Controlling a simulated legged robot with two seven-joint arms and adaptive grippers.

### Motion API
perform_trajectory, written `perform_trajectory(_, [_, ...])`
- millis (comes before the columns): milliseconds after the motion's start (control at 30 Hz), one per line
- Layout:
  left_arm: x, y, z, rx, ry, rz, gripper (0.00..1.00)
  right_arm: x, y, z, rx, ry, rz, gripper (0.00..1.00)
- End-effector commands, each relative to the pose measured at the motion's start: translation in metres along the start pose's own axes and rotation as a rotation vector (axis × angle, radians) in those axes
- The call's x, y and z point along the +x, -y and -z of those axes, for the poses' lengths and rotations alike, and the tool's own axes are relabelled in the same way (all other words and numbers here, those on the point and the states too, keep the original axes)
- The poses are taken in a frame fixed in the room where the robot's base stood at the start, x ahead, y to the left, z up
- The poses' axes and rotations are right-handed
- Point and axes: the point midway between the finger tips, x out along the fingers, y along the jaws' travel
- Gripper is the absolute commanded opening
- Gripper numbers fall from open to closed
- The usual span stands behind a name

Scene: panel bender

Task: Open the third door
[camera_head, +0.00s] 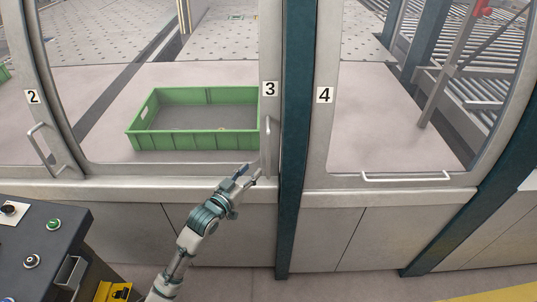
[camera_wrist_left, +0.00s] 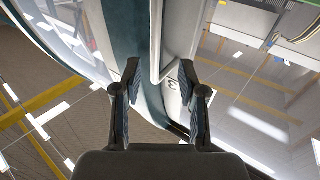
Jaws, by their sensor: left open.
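The third door is a large clear pane in a grey frame (camera_head: 172,170), marked by a "3" label (camera_head: 270,88) at its right edge. It looks shut. Its upright grey bar handle (camera_head: 267,148) sits low on the right edge. My left gripper (camera_head: 250,172) is open at the lower end of this handle. I cannot tell whether either finger touches the handle. My right gripper is not in view.
A green crate (camera_head: 195,142) stands behind the door's pane. A dark teal post (camera_head: 292,200) separates doors 3 and 4. Door 4 has a low horizontal handle (camera_head: 405,178); door 2's handle (camera_head: 42,145) is at left. A dark control console (camera_head: 50,250) stands at lower left.

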Motion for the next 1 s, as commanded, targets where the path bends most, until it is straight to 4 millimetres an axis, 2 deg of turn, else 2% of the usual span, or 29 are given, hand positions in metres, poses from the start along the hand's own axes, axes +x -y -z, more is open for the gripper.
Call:
perform_trajectory(33, [0.014, -0.003, 0.002, -0.001, 0.000, -0.002, 0.41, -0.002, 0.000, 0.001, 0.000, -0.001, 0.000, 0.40])
perform_trajectory(200, [0.053, -0.004, 0.002, 0.002, 0.000, -0.002, 0.41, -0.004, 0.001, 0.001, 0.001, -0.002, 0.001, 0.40])
perform_trajectory(400, [0.085, -0.004, 0.001, 0.002, 0.000, -0.002, 0.41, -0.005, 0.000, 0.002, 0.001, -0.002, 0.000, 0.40])
perform_trajectory(567, [0.095, -0.002, 0.001, 0.002, 0.000, -0.001, 0.41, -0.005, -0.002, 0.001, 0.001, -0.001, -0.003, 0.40])
perform_trajectory(833, [0.095, -0.001, 0.000, 0.001, -0.002, -0.001, 0.41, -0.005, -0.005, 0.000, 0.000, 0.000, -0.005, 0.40])
perform_trajectory(867, [0.095, -0.001, 0.000, 0.001, -0.001, -0.001, 0.39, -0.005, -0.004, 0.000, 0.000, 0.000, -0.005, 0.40])
perform_trajectory(1000, [0.097, -0.003, 0.000, 0.002, 0.000, -0.001, 0.04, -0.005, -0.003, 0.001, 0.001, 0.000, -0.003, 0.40])
